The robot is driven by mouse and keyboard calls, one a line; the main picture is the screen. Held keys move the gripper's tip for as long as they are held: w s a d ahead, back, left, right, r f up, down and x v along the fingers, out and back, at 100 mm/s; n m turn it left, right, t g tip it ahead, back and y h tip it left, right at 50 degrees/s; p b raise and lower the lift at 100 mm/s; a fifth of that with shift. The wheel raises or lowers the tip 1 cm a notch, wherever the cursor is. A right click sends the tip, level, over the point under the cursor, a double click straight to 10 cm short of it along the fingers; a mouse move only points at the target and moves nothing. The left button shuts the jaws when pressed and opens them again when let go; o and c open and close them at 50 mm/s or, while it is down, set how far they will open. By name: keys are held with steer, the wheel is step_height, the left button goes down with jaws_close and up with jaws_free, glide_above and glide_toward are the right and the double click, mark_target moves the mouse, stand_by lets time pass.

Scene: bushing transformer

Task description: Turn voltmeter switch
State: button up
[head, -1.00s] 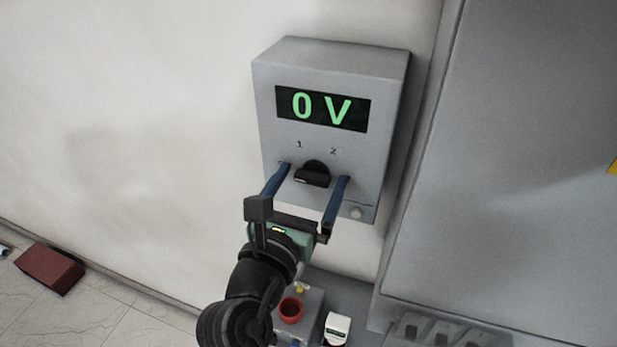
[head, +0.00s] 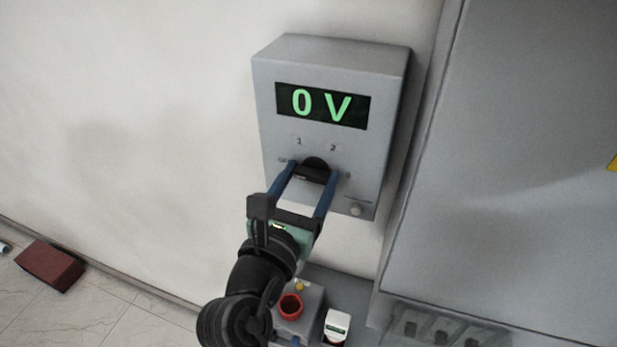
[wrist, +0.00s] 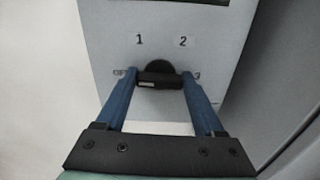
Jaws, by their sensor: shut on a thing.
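The voltmeter (head: 270,135) is a grey box on the wall with a display (head: 322,105) reading "0 V" in green. Its black rotary switch (head: 315,164) sits below the labels 1 and 2, and it also shows in the wrist view (wrist: 158,78). The switch's bar lies roughly level, with a pale mark at its left end in the wrist view. My gripper (head: 312,176) has its two blue fingers at the left and right ends of the bar, shut on the switch. In the wrist view the gripper (wrist: 159,84) reaches up to the switch from below.
A large grey cabinet (head: 510,150) stands close on the right. A reddish-brown block (head: 50,266) lies on the floor at left.

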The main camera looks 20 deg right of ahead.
steer(key=m, duration=0.5)
steer(key=shift+f, duration=0.1)
steer(key=m+b, duration=0.2)
steer(key=m, duration=0.4)
steer(key=shift+d+f+m+b, duration=0.1)
steer(key=shift+f+m+b, duration=0.05)
steer(key=shift+m+b, duration=0.2)
steer(key=m+b, duration=0.3)
steer(key=m, duration=0.2)
steer(key=shift+f+m, duration=0.15)
steer(key=shift+m, duration=0.1)
steer(key=m+b, duration=0.3)
steer(key=m, duration=0.2)
steer(key=shift+m, duration=0.4)
steer(key=shift+b, duration=0.3)
steer(key=o, duration=1.4)
steer(key=shift+s, duration=0.1)
steer(key=b+v, duration=0.3)
steer(key=v, duration=1)
